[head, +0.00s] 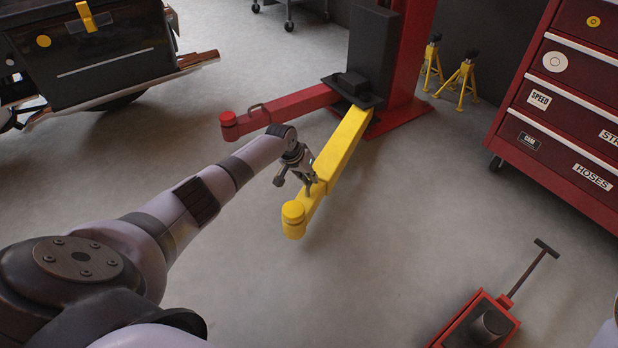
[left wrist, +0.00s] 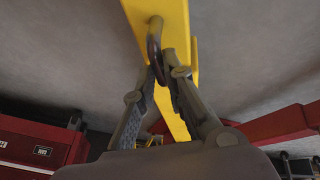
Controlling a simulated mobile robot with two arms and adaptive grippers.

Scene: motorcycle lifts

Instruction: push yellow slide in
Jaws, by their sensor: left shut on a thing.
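The yellow slide (head: 306,207) is the outer end of the yellow lift arm (head: 343,145), with a round yellow pad (head: 293,212) at its tip. My left gripper (head: 308,192) is at the slide, near where it enters the thicker yellow arm. In the left wrist view, my left gripper (left wrist: 165,80) is shut on a dark handle loop (left wrist: 154,45) fixed to the yellow slide (left wrist: 176,18). Part of the loop is hidden between the fingers. My right gripper is not in view.
The red lift arm (head: 290,107) and the red post (head: 408,70) stand beyond the yellow arm. A red tool chest (head: 570,105) is at the right, a red floor jack (head: 480,322) at the lower right. Yellow jack stands (head: 464,77) stand behind. The floor around the slide is clear.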

